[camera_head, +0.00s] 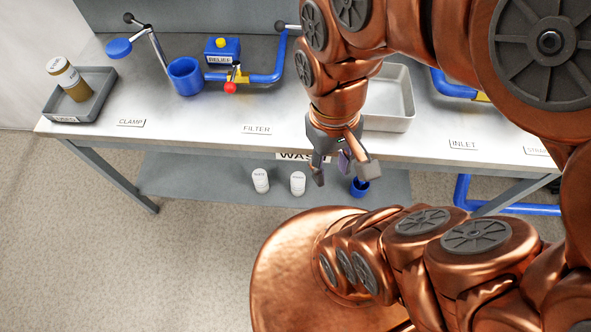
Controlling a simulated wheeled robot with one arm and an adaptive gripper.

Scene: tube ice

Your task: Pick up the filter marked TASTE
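Two small white cylinders with dark print stand upright on the lower shelf: a left one (260,181) and a right one (297,184). Their print is too small for me to read surely, so I cannot tell which is marked TASTE. My gripper (343,173) points down in front of the bench's front edge, to the right of both cylinders and apart from them in the picture. Its fingers are spread, with no cylinder between them. A small purplish piece shows between the fingers; I cannot tell what it is.
A blue cup (360,187) stands on the lower shelf (205,178) by the right finger. The bench top (200,118) overhangs the shelf. It carries a grey tray (92,108) with a brown canister (70,82), a blue housing (185,77), blue pipework (264,78) and a pale pan (397,121).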

